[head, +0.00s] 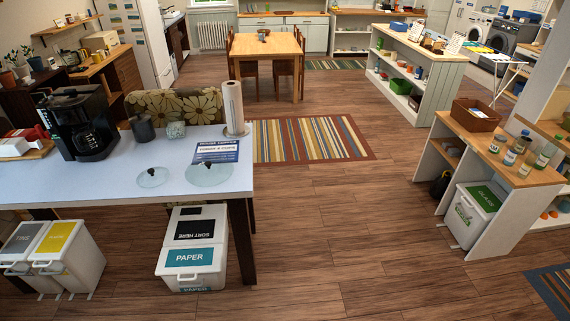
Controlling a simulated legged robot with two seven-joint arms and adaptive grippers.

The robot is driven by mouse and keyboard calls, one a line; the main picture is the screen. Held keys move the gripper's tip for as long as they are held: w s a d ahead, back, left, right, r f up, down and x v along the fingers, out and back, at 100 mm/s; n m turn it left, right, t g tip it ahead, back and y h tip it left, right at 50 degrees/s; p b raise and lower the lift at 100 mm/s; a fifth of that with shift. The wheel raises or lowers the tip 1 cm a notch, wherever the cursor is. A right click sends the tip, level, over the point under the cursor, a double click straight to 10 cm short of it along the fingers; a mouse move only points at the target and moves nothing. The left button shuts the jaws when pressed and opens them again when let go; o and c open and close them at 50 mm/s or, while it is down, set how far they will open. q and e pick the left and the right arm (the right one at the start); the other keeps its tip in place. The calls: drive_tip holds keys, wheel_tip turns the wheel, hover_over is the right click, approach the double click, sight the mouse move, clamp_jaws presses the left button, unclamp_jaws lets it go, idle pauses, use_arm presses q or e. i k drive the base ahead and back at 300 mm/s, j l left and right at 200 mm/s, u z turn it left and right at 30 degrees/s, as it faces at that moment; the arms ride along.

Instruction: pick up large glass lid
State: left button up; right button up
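Two round glass lids lie on the light-topped table at the left in the head view. The larger glass lid (209,174) is near the table's right front corner, just in front of a blue and white printed sheet (217,151) and seems to overlap its lower edge. The smaller glass lid (153,178) lies to its left, with a clear gap between them. Both are see-through with a small dark knob. Neither of my grippers is in view.
Wooden floor (340,230) to the right is open.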

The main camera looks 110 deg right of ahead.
sight(208, 171)
drive_tip(key=z, duration=3.05)
drive_tip(key=u, duration=5)
drive_tip(key=z, duration=1.05)
drive_tip(key=l+z, duration=0.1)
drive_tip(key=z, duration=0.4)
drive_tip(key=l+z, duration=0.1)
drive_tip(key=z, duration=0.35)
drive_tip(key=l+z, duration=0.1)
drive_tip(key=z, duration=0.4)
drive_tip(key=i+z, duration=0.1)
drive_tip(key=z, duration=0.35)
drive_tip(key=i+l+z, duration=0.1)
drive_tip(key=z, duration=0.4)
